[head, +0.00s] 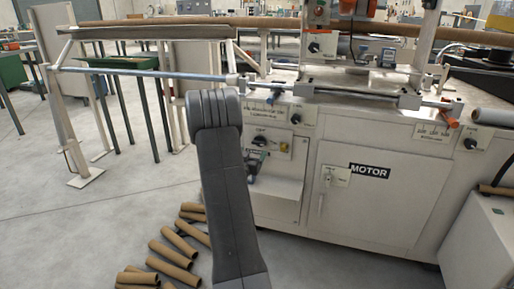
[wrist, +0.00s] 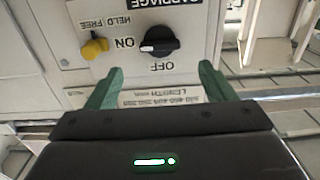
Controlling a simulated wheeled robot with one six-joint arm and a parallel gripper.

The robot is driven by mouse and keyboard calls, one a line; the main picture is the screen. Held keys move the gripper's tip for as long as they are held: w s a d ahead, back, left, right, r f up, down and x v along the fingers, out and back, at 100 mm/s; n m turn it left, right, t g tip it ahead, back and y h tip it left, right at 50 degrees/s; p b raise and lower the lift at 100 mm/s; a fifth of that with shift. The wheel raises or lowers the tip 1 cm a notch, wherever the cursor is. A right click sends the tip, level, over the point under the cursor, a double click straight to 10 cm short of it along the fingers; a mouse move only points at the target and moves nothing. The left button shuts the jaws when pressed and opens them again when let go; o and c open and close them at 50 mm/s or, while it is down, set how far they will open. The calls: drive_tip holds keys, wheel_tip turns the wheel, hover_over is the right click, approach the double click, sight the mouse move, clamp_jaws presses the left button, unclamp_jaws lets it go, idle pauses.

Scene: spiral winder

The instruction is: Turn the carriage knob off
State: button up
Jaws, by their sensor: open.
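The carriage knob (wrist: 159,41) is a black rotary knob on a white panel, seen upside down in the wrist view. Its white pointer mark faces left, toward the ON label (wrist: 124,42); the OFF label (wrist: 170,67) is below it. In the head view the knob (head: 259,141) is on the machine's front panel, right of my arm. My gripper (wrist: 160,71) is open and empty, its green fingers apart on either side below the knob, touching nothing that I can see. In the head view it is partly hidden by my arm.
A yellow knob (wrist: 95,46) labelled HELD FREE is beside the carriage knob. A length scale plate (wrist: 150,94) lies between the fingers. The MOTOR cabinet door (head: 370,200) is to the right. Several cardboard tubes (head: 174,254) lie on the floor left of the machine.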

sight(258, 143)
drive_tip(key=b+x, duration=0.1)
drive_tip(key=x, duration=0.7)
drive_tip(key=shift+s, duration=0.1)
drive_tip(key=c, duration=1)
